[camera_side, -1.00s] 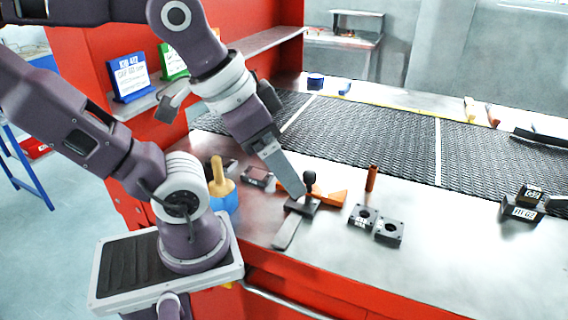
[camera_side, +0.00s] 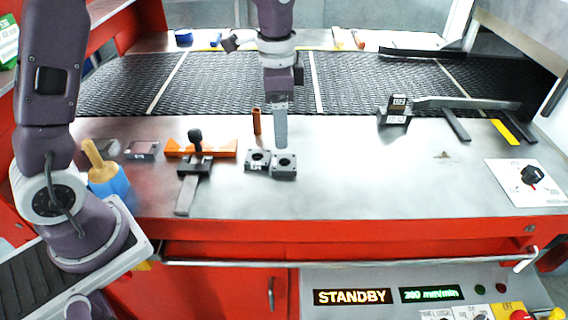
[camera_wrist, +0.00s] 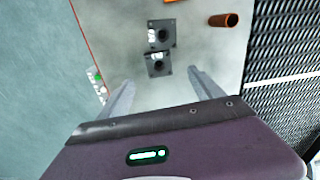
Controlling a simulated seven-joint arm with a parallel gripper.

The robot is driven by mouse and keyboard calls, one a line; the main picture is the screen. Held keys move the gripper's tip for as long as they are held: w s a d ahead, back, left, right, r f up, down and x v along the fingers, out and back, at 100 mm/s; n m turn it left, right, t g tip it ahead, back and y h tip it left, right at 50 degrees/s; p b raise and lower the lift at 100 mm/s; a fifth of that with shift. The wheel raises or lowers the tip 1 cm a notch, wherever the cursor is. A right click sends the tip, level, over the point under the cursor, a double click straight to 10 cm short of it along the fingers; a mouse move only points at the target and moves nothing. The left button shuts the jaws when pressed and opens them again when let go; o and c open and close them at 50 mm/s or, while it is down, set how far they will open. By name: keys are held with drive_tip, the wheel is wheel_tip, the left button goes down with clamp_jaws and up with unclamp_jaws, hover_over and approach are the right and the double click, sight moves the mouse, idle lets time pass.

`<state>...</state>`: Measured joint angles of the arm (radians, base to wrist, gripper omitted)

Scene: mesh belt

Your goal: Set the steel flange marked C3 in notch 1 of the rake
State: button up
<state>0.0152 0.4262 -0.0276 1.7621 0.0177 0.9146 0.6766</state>
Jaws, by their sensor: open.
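Two dark square flanges with round holes lie side by side on the steel bench: a left one (camera_side: 258,161) and a right one (camera_side: 285,166). A white label shows on the left one's front, too small to read surely; I cannot tell which is C3. My gripper (camera_side: 280,146) points down just above and behind the right flange. In the wrist view my gripper (camera_wrist: 160,78) is open and empty, with the nearer flange (camera_wrist: 158,66) just beyond the fingertips and the other flange (camera_wrist: 160,33) farther. A long grey toothed bar (camera_side: 465,103), probably the rake, lies at the right.
A copper tube (camera_side: 257,122) stands behind the left flange. A black-knobbed clamp (camera_side: 195,165) and orange piece (camera_side: 222,147) are to the left. Labelled blocks (camera_side: 395,116) stand at the right by the mesh belt (camera_side: 220,85). The bench front centre-right is clear.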

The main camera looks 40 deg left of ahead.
sight(284, 165)
drive_tip(key=f, duration=0.1)
drive_tip(key=w+f, duration=0.1)
drive_tip(key=f, duration=0.1)
drive_tip(key=shift+w+d+f+m, duration=0.1)
drive_tip(key=shift+w+m, duration=0.1)
drive_tip(key=shift+m, duration=0.1)
drive_tip(key=f, duration=0.6)
drive_tip(key=shift+s+d+f, duration=0.2)
drive_tip(key=shift+s+f, duration=0.05)
drive_tip(key=shift+s, duration=0.15)
drive_tip(key=shift+r, duration=0.1)
clamp_jaws()
drive_tip(key=a+r+n, duration=0.3)
drive_tip(key=r, duration=0.4)
drive_tip(key=a+r+n, duration=0.3)
drive_tip(key=a+r, duration=0.1)
drive_tip(key=r, duration=0.3)
drive_tip(key=s+a+f+n, duration=0.3)
drive_tip(key=s+a+n, duration=0.25)
drive_tip(key=a, duration=0.35)
drive_tip(key=s+a+f+n, duration=0.4)
drive_tip(key=a+n, duration=0.3)
drive_tip(key=a, duration=0.1)
drive_tip(key=shift+m, duration=0.25)
drive_tip(key=shift+s+a+f, duration=0.1)
drive_tip(key=shift+s+f, duration=0.05)
drive_tip(key=shift+f, duration=2.8)
drive_tip(key=shift+f, duration=0.55)
